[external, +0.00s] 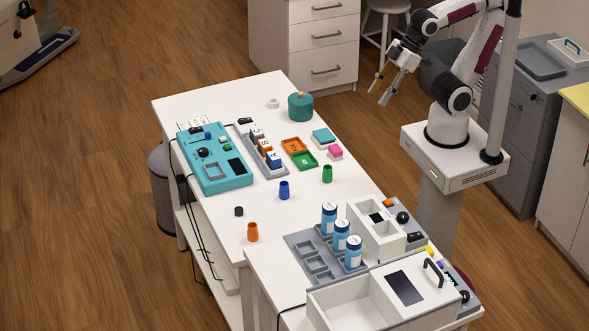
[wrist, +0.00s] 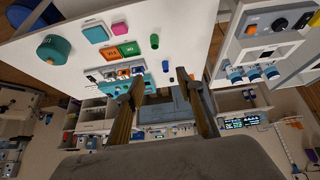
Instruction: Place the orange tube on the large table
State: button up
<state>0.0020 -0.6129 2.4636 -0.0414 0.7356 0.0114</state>
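The orange tube (external: 252,231) stands upright on the long white table (external: 215,215), near its front edge in the external view. My gripper (external: 383,87) is raised in the air beyond the table's right side, far from the tube. In the wrist view my gripper (wrist: 159,82) has its two fingers apart with nothing between them.
A blue tube (external: 284,190), a green tube (external: 327,173) and a black cap (external: 239,211) stand on the table. A teal panel (external: 214,172) lies at left, a teal pot (external: 300,106) at the back. A grey rack (external: 303,262) holds blue-labelled bottles. The table's middle is mostly clear.

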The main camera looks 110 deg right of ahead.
jog(key=shift+g, duration=0.4)
jog(key=s, duration=0.5)
jog(key=shift+s+a+f, duration=0.25)
jog(key=shift+s+a, duration=0.05)
jog(key=shift+a, duration=0.1)
dwell(0.5)
